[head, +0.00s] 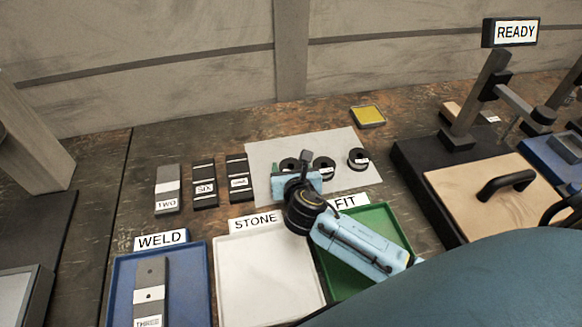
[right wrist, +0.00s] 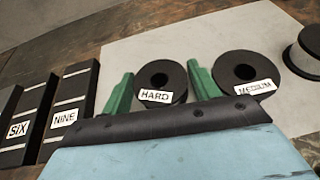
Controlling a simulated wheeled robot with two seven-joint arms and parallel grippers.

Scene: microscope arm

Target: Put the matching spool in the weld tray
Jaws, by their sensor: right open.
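Three dark spools stand in a row on a pale sheet (head: 345,142). In the right wrist view the left one is the HARD spool (right wrist: 160,78) and the middle one is the MEDIUM spool (right wrist: 240,70). The third spool (head: 358,157) is at the right; its label is not readable. The blue WELD tray (head: 199,285) is at lower left and holds a grey plate (head: 151,283) labelled THREE. My right gripper (right wrist: 162,85) is open, its green fingers on either side of the HARD spool in the picture; contact cannot be told. My left gripper is not in view.
A white STONE tray (head: 265,270) and a green FIT tray (head: 375,225) stand right of the WELD tray. Plates labelled TWO (head: 167,188), SIX (head: 205,185) and NINE (head: 238,178) lie behind them. A fixture with a wooden board (head: 475,190) and a READY sign (head: 515,32) is at right.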

